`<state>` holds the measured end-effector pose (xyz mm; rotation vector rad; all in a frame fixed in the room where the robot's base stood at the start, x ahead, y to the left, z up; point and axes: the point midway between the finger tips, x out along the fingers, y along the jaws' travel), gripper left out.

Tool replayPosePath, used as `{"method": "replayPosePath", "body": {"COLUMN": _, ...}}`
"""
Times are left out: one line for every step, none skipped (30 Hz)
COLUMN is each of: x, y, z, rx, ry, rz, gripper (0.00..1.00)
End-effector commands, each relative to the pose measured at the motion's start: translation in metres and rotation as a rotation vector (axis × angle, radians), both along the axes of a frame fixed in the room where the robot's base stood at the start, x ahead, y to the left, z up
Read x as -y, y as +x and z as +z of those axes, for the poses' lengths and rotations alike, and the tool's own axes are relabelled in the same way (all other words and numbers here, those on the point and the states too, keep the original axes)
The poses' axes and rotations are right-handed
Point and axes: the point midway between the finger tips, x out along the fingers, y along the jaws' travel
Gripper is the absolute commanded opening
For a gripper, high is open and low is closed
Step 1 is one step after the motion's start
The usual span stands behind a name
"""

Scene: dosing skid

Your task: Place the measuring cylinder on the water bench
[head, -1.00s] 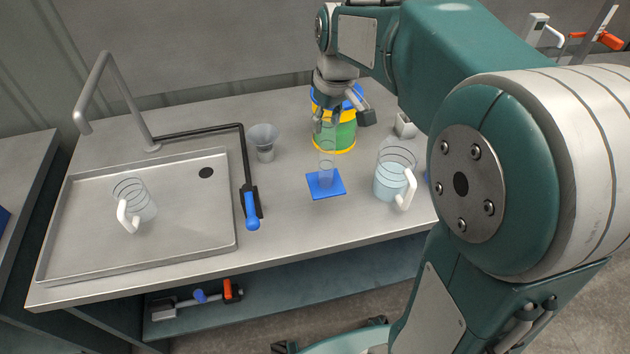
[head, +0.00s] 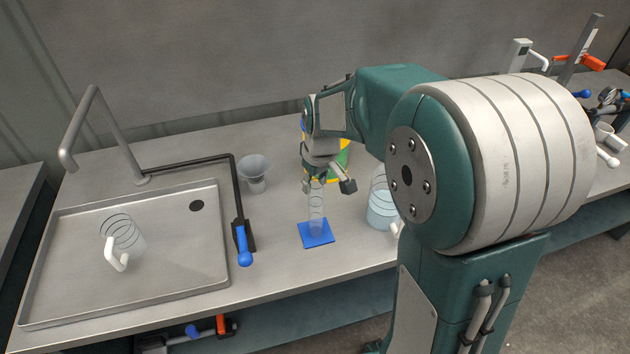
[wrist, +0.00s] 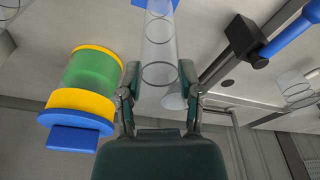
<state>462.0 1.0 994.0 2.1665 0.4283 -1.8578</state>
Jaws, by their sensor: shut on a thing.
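The measuring cylinder (head: 317,210) is a clear, ringed tube on a square blue foot. It stands upright over the bench top between the funnel and the jug; I cannot tell whether the foot touches. My gripper (head: 318,180) is shut on its upper part. In the wrist view, the clear tube (wrist: 160,72) lies between my two fingers (wrist: 160,88), with the blue foot at the top edge. The water bench (head: 195,295) is a grey metal top with a sink tray.
A clear funnel (head: 254,171) and a blue-handled valve (head: 244,246) are left of the cylinder. A jug of pale blue liquid (head: 380,210) is close on its right. A green and yellow drum (wrist: 88,82) is behind. Another jug (head: 122,237) sits in the sink tray (head: 165,290).

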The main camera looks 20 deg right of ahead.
Motion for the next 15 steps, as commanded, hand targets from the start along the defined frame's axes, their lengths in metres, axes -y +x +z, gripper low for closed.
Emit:
{"method": "replayPosePath", "body": {"x": -0.0001, "y": 0.0001, "z": 0.0003, "rx": 0.001, "ry": 0.0, "rz": 0.0, "gripper": 0.0}}
{"method": "replayPosePath", "body": {"x": -0.0001, "y": 0.0001, "z": 0.0004, "rx": 0.001, "ry": 0.0, "rz": 0.0, "gripper": 0.0}}
{"method": "replayPosePath", "body": {"x": 0.0, "y": 0.0001, "z": 0.0005, "rx": 0.0, "ry": 0.0, "rz": 0.0, "gripper": 0.0}}
{"method": "replayPosePath", "body": {"x": 0.0, "y": 0.0001, "z": 0.0005, "rx": 0.0, "ry": 0.0, "rz": 0.0, "gripper": 0.0}}
{"method": "replayPosePath", "body": {"x": 0.0, "y": 0.0, "z": 0.0004, "rx": 0.0, "ry": 0.0, "rz": 0.0, "gripper": 0.0}}
{"method": "replayPosePath", "body": {"x": -0.0001, "y": 0.0, "z": -0.0004, "rx": 0.0, "ry": 0.0, "rz": 0.0, "gripper": 0.0}}
{"method": "replayPosePath", "body": {"x": -0.0001, "y": -0.0001, "z": -0.0012, "rx": 0.0, "ry": 0.0, "rz": 0.0, "gripper": 0.0}}
{"method": "replayPosePath", "body": {"x": 0.0, "y": 0.0, "z": -0.0013, "rx": 0.0, "ry": 0.0, "rz": 0.0, "gripper": 0.56}}
{"method": "replayPosePath", "body": {"x": -0.0001, "y": -0.0001, "z": -0.0011, "rx": 0.0, "ry": 0.0, "rz": 0.0, "gripper": 0.73}}
{"method": "replayPosePath", "body": {"x": -0.0001, "y": -0.0001, "z": -0.0011, "rx": 0.0, "ry": 0.0, "rz": 0.0, "gripper": 0.81}}
{"method": "replayPosePath", "body": {"x": -0.0001, "y": -0.0001, "z": -0.0011, "rx": 0.0, "ry": 0.0, "rz": 0.0, "gripper": 0.81}}
{"method": "replayPosePath", "body": {"x": -0.0001, "y": -0.0001, "z": -0.0011, "rx": -0.001, "ry": 0.0, "rz": 0.0, "gripper": 0.81}}
{"method": "replayPosePath", "body": {"x": -0.0001, "y": -0.0001, "z": -0.0011, "rx": -0.001, "ry": 0.0, "rz": 0.0, "gripper": 0.81}}
{"method": "replayPosePath", "body": {"x": -0.0001, "y": -0.0001, "z": -0.0011, "rx": -0.001, "ry": 0.0, "rz": 0.0, "gripper": 0.81}}
{"method": "replayPosePath", "body": {"x": 0.0, "y": 0.0, "z": -0.001, "rx": -0.001, "ry": 0.0, "rz": 0.0, "gripper": 0.81}}
